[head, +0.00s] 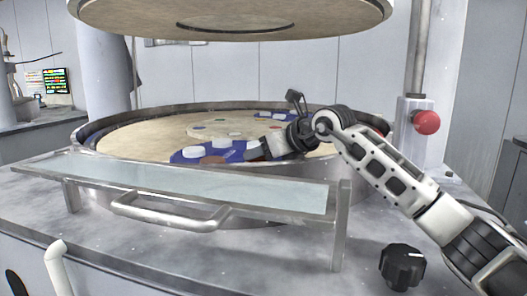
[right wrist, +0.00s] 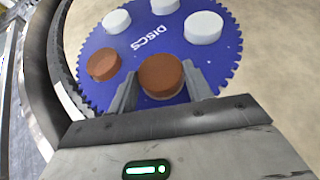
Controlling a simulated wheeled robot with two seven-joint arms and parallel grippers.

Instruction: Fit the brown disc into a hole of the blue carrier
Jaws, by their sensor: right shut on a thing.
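The blue carrier (right wrist: 135,62), a toothed disc marked "DISCS", lies on the tan platen; its near part shows in the head view (head: 180,157). My right gripper (right wrist: 162,88) is shut on a brown disc (right wrist: 162,75), over the near part of the carrier. A pale crescent shows under that disc's near edge; I cannot tell whether it sits in a hole. Another brown disc (right wrist: 104,65) and three white discs (right wrist: 203,27) are on the carrier. In the head view my right gripper (head: 256,150) reaches over the carrier from the right. My left gripper is out of view.
The tan platen (head: 125,138) lies inside a raised metal rim (head: 80,130). A second blue carrier (head: 270,115) is at the back. A glass guard with a handle (head: 180,185) stands in front. A round upper plate (head: 230,30) hangs above. A red button (head: 426,122) is at right.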

